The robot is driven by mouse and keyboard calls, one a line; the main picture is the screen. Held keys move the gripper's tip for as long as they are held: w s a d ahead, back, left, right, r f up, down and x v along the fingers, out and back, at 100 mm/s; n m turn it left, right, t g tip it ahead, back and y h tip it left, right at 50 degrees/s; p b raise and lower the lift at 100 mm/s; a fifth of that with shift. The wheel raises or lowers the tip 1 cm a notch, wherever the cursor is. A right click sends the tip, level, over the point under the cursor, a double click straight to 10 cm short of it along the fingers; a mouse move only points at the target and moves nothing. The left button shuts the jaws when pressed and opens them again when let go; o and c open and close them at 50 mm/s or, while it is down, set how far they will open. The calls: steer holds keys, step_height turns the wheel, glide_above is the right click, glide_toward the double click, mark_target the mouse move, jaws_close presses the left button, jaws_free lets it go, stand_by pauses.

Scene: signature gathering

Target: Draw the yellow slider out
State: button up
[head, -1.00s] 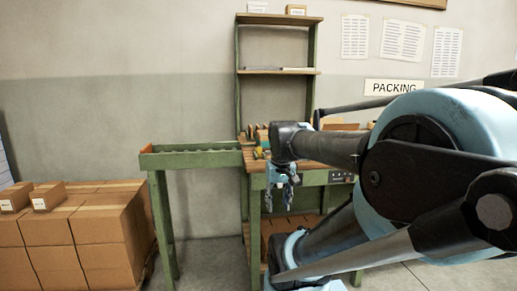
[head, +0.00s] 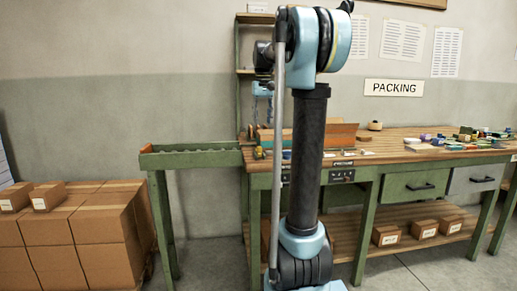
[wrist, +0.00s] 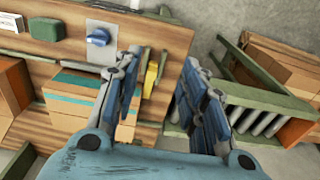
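A yellow piece (wrist: 151,78), probably the slider, shows in the wrist view at the edge of the wooden bench, partly behind my left finger. In the head view a small yellow thing (head: 259,153) sits at the left end of the packing bench (head: 400,145); I cannot tell whether it is the same part. My gripper (wrist: 160,65) is open, its two fingers apart with nothing between them. In the head view my gripper (head: 262,100) hangs above the bench's left end, pointing down, clear of the yellow piece.
A blue knob (wrist: 98,37) on a pale plate and a green block (wrist: 46,28) are on the bench. A carton with a teal stripe (wrist: 85,95) lies near my left finger. A green roller conveyor (head: 190,159) adjoins the bench's left end. Stacked cartons (head: 75,240) stand further left.

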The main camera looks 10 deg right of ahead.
step_height(320, 180, up, 2)
glide_above(259, 147)
steer(key=f, duration=1.7)
steer(key=shift+w+d, duration=0.15)
steer(key=shift+w, duration=0.25)
jaws_close()
